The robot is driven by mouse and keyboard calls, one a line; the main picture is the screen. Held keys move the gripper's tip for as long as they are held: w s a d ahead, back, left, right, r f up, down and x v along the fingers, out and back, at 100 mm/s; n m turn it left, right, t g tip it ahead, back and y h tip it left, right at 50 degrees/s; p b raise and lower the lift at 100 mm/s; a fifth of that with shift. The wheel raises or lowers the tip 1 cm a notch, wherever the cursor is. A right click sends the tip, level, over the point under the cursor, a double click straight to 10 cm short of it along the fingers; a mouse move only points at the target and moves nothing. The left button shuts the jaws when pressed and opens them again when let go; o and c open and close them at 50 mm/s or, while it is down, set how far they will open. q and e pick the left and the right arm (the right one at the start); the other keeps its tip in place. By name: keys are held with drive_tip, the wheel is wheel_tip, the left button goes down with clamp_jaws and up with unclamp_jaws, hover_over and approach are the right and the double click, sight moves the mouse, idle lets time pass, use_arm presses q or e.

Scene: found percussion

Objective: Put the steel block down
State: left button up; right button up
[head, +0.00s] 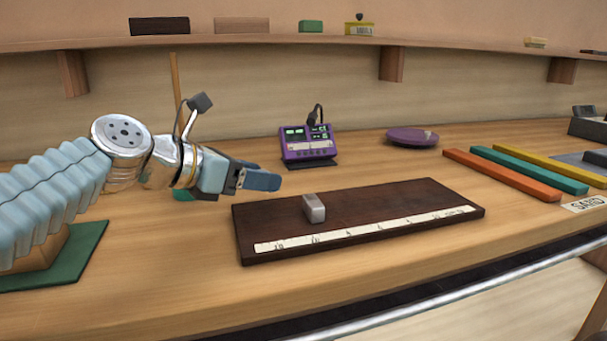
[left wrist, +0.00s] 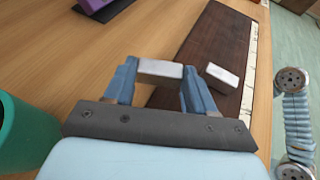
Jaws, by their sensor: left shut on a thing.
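My left gripper (head: 258,180) is in the air just left of the dark brown board (head: 450,195), over the bench. In the left wrist view its two blue fingers (left wrist: 160,88) are shut on a silvery block (left wrist: 160,69), held near the fingertips. The fingers hide this block in the head view. A second, similar grey metal block (head: 314,208) stands on the left part of the board, behind the white marked strip; it also shows in the left wrist view (left wrist: 223,74), right of the held one. My right gripper is not in view.
A green cylindrical thing (left wrist: 20,132) stands close to my left gripper. A purple device (head: 308,146) and a purple disc (head: 410,138) are behind the board. Orange (head: 500,175), teal and yellow bars lie right. The board's middle and right are clear.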

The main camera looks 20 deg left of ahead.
use_arm(q)
drive_tip(key=p, duration=0.3)
hover_over(330, 185)
drive_tip(key=shift+a+r, duration=0.1)
drive_tip(key=shift+w, duration=0.1)
drive_tip(key=shift+f+b, duration=0.85)
drive_tip(key=shift+f, duration=0.95)
drive_tip(key=shift+f, duration=0.15)
drive_tip(key=o, duration=1.2)
